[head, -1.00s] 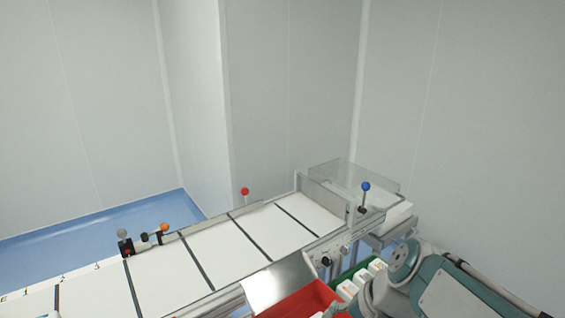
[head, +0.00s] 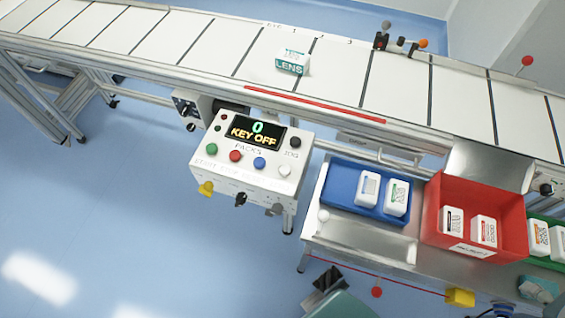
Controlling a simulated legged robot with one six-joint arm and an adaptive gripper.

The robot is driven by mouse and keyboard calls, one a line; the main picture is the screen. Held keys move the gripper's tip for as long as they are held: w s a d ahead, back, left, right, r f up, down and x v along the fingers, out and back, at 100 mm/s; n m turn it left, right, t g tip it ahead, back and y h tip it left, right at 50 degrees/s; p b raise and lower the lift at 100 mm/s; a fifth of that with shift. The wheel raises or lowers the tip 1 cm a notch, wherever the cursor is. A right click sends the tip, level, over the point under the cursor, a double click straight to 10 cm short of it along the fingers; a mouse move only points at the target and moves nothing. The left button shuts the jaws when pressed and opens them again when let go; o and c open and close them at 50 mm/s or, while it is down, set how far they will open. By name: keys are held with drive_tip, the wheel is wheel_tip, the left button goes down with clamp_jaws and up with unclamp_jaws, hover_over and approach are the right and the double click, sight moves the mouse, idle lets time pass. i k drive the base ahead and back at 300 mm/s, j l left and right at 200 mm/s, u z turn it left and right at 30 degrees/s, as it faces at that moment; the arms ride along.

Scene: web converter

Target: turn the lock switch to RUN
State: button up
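The control box (head: 252,158) is a white panel on a post in front of the conveyor. Its display (head: 257,131) reads "0" and "KEY OFF". Along its lower front edge are a yellow knob (head: 206,188), a dark key-like switch (head: 240,199) and a grey switch (head: 275,209). The dark one looks like the lock switch; its exact angle and markings are too small to read. What looks like my gripper (head: 327,279) shows as a dark shape at the bottom edge, below and right of the box and apart from it. Its fingers are not clear.
The conveyor (head: 205,50) runs behind the box, carrying a LENS pack (head: 292,62). Right of the box, a metal bench (head: 365,238) holds a blue bin (head: 343,188), a red bin (head: 482,186) and a green bin with packs. Floor left of the box is clear.

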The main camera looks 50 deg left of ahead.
sight(206, 188)
drive_tip(key=k+l+u, duration=0.1)
drive_tip(key=u, duration=0.6)
drive_tip(key=i+u, duration=0.15)
drive_tip(key=u, duration=1.5)
drive_tip(key=k+l+u, duration=0.1)
drive_tip(key=u, duration=0.8)
drive_tip(key=i+j+u, duration=0.1)
drive_tip(key=u, duration=0.65)
